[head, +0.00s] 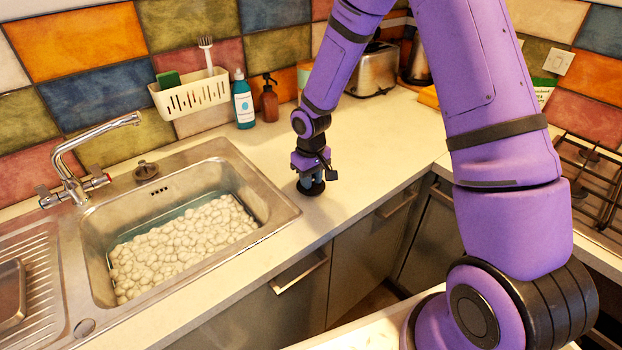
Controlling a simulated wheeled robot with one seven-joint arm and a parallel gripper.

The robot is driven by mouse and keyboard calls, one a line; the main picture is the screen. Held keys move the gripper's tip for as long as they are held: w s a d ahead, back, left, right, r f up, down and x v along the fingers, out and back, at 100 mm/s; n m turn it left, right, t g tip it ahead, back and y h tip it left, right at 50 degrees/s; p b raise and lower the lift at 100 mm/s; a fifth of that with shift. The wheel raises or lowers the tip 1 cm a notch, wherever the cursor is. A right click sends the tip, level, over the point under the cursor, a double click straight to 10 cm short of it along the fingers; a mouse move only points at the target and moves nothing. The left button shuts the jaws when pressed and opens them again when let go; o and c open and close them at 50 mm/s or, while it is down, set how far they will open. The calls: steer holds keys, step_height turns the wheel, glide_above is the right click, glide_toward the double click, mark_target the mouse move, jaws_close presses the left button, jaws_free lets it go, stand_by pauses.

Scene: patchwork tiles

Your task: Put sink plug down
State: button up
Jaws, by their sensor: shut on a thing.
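My gripper (310,178) points down over the pale worktop, right of the sink. It is shut on the sink plug (312,189), a small dark round piece below the fingers. The plug is at or just above the worktop; I cannot tell whether it touches. The fingers hide its upper part. The steel sink (271,213) at the left holds water with a layer of pale lumpy foam or pebbles.
A chrome tap (75,175) and a dark round fitting (146,171) stand behind the basin. A blue bottle (243,103) and brown pump bottle (269,102) stand by the wall. A kettle or toaster (374,70) is behind my arm. Worktop around the gripper is clear.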

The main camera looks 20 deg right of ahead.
steer(key=shift+f, duration=0.2)
steer(key=o, duration=0.9)
steer(key=shift+o, duration=0.2)
steer(key=s+d+r+t, duration=0.1)
steer(key=s+r, duration=0.2)
steer(key=r, duration=0.8)
steer(key=s+d+r, duration=0.2)
steer(key=r, duration=0.9)
steer(key=s+d+r+m+t, duration=0.1)
steer(key=s+d+r+t, duration=0.1)
steer(key=s+r, duration=0.5)
steer(key=s+d+r+m+t, duration=0.2)
steer(key=s+r, duration=0.5)
steer(key=s, duration=1)
steer(key=shift+s+r+m, duration=0.15)
steer(key=shift+s+m, duration=0.05)
steer(key=shift+m, duration=0.1)
